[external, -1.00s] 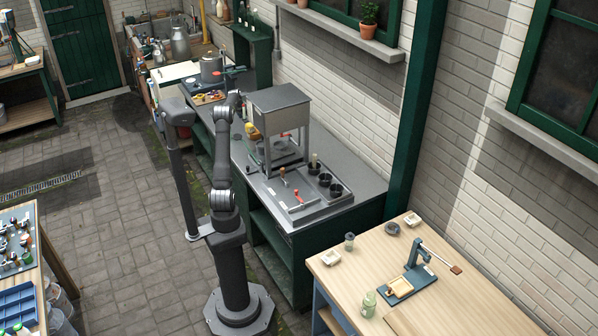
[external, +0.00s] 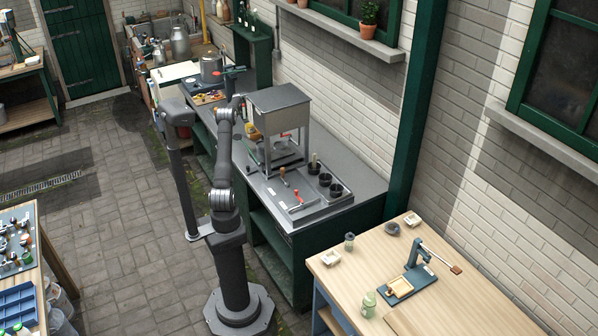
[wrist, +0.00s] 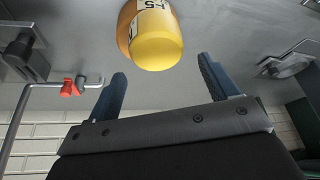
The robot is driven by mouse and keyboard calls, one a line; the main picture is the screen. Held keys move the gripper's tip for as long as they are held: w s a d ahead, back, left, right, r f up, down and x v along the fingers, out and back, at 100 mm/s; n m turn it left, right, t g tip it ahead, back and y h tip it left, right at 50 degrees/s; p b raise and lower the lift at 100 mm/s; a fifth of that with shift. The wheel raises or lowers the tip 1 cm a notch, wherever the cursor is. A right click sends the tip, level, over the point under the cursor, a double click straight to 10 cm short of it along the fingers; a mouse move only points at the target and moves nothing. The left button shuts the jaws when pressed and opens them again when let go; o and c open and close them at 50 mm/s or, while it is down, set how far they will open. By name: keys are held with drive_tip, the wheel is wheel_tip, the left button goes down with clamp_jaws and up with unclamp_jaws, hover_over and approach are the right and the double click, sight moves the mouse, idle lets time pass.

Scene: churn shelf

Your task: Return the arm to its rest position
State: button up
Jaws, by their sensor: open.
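My gripper (wrist: 160,82) shows in the wrist view with its two blue fingers spread apart. It is open and nothing is between the fingers. A yellow cylinder with a white label (wrist: 156,38) is beyond the fingertips, apart from them. In the external view my arm stands on its base in front of the green counter, bent upward at the grey metal stand (external: 278,100). My gripper is too small and hidden there to make out its fingers.
The grey worktop (external: 345,180) carries a tray with a red-handled tool (external: 297,196) and several dark cups (external: 325,180). A metal rod with a red clip (wrist: 68,88) is left of the gripper. A wooden table (external: 445,310) stands at the lower right.

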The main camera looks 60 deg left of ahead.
drive_tip(key=s+d+r, duration=0.2)
drive_tip(key=d+r, duration=0.3)
drive_tip(key=r, duration=0.8)
drive_tip(key=s+d+r+n, duration=0.1)
drive_tip(key=s+d+r, duration=0.25)
drive_tip(key=r, duration=0.85)
drive_tip(key=s+d+r, duration=0.1)
drive_tip(key=d+r, duration=0.5)
drive_tip(key=r, duration=0.7)
drive_tip(key=w+d, duration=0.3)
drive_tip(key=w, duration=0.1)
drive_tip(key=w+d+m, duration=0.1)
drive_tip(key=w+d, duration=0.3)
drive_tip(key=w+d+m, duration=0.1)
drive_tip(key=w+d, duration=0.2)
drive_tip(key=w, duration=0.1)
drive_tip(key=shift+w+d, duration=0.25)
drive_tip(key=shift+d, duration=0.1)
drive_tip(key=shift+o, duration=0.2)
drive_tip(key=o, duration=0.4)
